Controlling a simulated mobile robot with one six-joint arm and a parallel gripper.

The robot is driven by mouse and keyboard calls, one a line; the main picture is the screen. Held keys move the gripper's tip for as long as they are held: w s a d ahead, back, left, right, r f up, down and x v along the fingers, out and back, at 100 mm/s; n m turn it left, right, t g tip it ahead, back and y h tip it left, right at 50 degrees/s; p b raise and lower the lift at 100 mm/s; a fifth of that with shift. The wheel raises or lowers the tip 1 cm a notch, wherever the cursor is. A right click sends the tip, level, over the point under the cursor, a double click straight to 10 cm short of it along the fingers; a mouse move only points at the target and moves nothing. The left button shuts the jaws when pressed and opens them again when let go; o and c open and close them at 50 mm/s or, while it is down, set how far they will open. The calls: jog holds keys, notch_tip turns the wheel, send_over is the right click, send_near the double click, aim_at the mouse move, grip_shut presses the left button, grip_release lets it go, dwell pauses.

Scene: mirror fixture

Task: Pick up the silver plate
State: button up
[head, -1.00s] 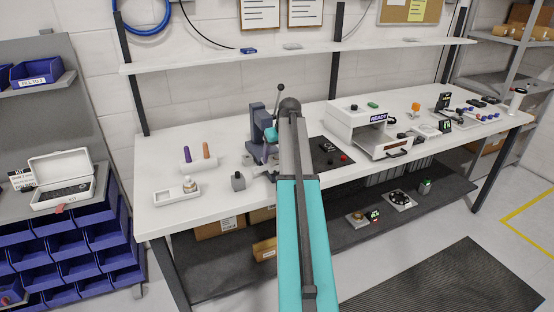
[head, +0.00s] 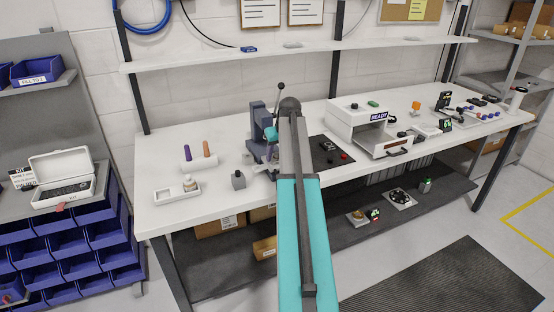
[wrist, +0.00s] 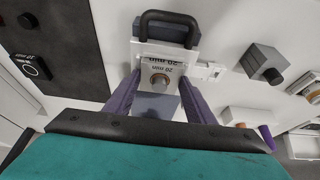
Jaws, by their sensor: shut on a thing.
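The fingers are shut on this plate. The label text shows twice, once upside down, like a reflection. The plate looks to be right against the fixture; I cannot tell whether they touch. In the head view my arm hides most of the gripper and the plate.
In the head view, a blue-grey lever press (head: 257,130) stands beside my arm on the white bench (head: 215,205). A white tray (head: 165,196), a grey block (head: 238,180) and a peg stand are on the left. A white "READY" box (head: 352,118) stands on the right.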

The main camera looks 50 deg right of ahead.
jog(key=shift+r, duration=0.15)
jog(key=shift+r+b, duration=0.65)
jog(key=shift+r, duration=0.95)
jog(key=s+a+r+b, duration=0.1)
jog(key=s+a+b, duration=0.1)
jog(key=s, duration=1.3)
jog(key=shift+s+a+r+b, duration=0.3)
jog(key=shift+s+b, duration=0.1)
jog(key=shift+b, duration=0.25)
